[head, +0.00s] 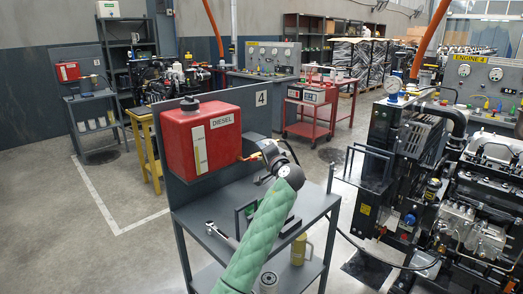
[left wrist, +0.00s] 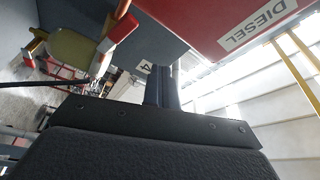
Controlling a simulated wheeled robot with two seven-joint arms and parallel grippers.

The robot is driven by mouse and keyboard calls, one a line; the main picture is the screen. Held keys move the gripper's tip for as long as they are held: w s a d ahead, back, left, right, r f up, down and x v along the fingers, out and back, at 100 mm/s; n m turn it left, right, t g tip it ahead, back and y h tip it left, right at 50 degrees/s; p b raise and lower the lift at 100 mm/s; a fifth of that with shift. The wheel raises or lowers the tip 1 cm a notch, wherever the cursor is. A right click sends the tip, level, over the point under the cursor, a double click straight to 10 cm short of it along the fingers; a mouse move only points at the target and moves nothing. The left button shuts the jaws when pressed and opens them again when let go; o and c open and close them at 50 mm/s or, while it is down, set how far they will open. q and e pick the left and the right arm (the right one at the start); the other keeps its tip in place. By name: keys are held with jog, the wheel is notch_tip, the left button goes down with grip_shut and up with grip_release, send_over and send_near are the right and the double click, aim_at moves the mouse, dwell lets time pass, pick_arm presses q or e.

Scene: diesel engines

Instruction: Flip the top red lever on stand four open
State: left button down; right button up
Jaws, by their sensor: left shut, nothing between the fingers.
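Stand four (head: 180,160) has a grey panel with a "4" label and carries a red DIESEL tank (head: 205,138). A small red and yellow fitting (head: 250,157) sticks out beside the tank's lower right; my gripper partly covers that area, so I cannot tell how the lever is turned. My left gripper (head: 266,148) is right at this fitting, at the end of my green-sleeved arm. In the left wrist view the shut, empty fingers (left wrist: 162,88) lie below the tank (left wrist: 205,22). A red piece with a pale end (left wrist: 122,28) shows left of them, apart from the fingertips. My right gripper is out of view.
The stand's shelf (head: 235,195) holds a wrench-like tool and a dark frame; a yellow jug (head: 299,250) is lower down. A large engine (head: 470,215) stands close on the right. Open floor (head: 120,190) lies to the left.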

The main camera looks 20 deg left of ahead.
pick_arm(q)
jog(key=s+d+f+b, duration=0.3)
jog(key=d, duration=0.4)
jog(key=shift+s+d, duration=0.3)
jog(key=shift+s, duration=0.1)
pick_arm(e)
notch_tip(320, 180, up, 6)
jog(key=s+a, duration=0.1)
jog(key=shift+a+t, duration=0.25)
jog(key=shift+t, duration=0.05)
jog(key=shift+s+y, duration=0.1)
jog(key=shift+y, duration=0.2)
